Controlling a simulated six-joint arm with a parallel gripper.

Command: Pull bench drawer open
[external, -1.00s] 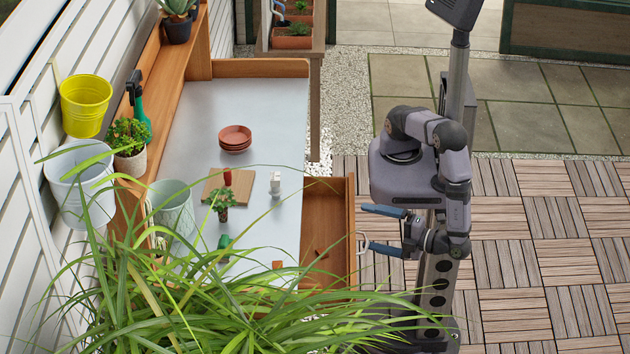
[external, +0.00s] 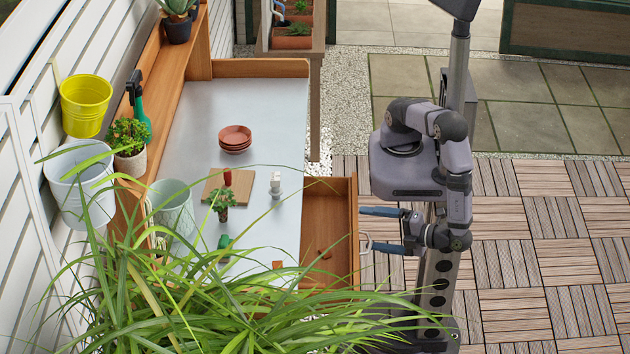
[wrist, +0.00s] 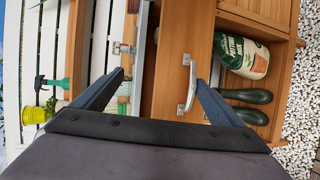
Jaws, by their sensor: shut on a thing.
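The bench drawer (external: 329,213) is a wooden box standing out from the right side of the bench, open at the top. Its pale metal handle (external: 366,243) is on the drawer front and also shows in the wrist view (wrist: 188,82). My gripper (external: 366,229) is at the drawer front, its two blue fingers pointing left at it. In the wrist view the fingers (wrist: 160,80) look well apart, with the handle between them, close to the right finger. The gripper is shut on the handle; the exact contact is hard to see.
The metal benchtop (external: 264,105) holds stacked saucers (external: 235,138), a wooden board (external: 240,180) and a small plant (external: 221,201). Long grass leaves cover the front of the external view. A soil bag (wrist: 242,55) and dark green boots (wrist: 245,105) sit beside the drawer in the wrist view.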

